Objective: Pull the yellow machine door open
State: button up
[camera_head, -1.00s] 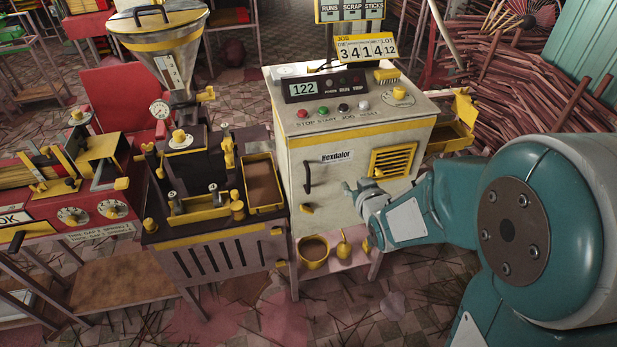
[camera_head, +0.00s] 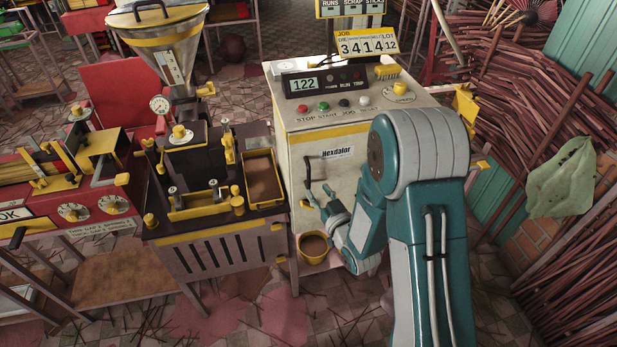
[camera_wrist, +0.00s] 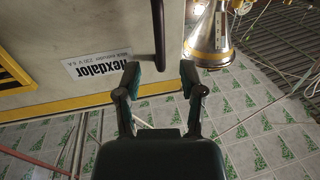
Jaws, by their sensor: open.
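The machine (camera_head: 360,122) is a cream cabinet with yellow trim and a "Nexdalor" label. Its front door (camera_head: 297,160) looks closed and carries a dark upright bar handle (camera_head: 308,172) near its left edge. My gripper (camera_head: 322,198) is just right of and below the handle in the head view. In the wrist view my gripper (camera_wrist: 160,76) is open and empty, with dark fingers apart. There the handle (camera_wrist: 158,35) points down toward the gap between the fingertips. I cannot tell whether its end is between them. My arm hides the right part of the door.
A dark-topped extruder bench (camera_head: 215,240) with yellow fittings stands close on the left. A yellow-rimmed pot (camera_head: 313,246) sits low under the cabinet. Bundles of red-brown sticks (camera_head: 540,100) and a hanging green cloth (camera_head: 562,180) are at the right. Loose sticks lie on the tiled floor.

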aim_at(309, 179)
jog(key=x, duration=0.6)
jog(key=shift+w+a, duration=0.1)
jog(key=shift+w, duration=0.05)
grip_shut()
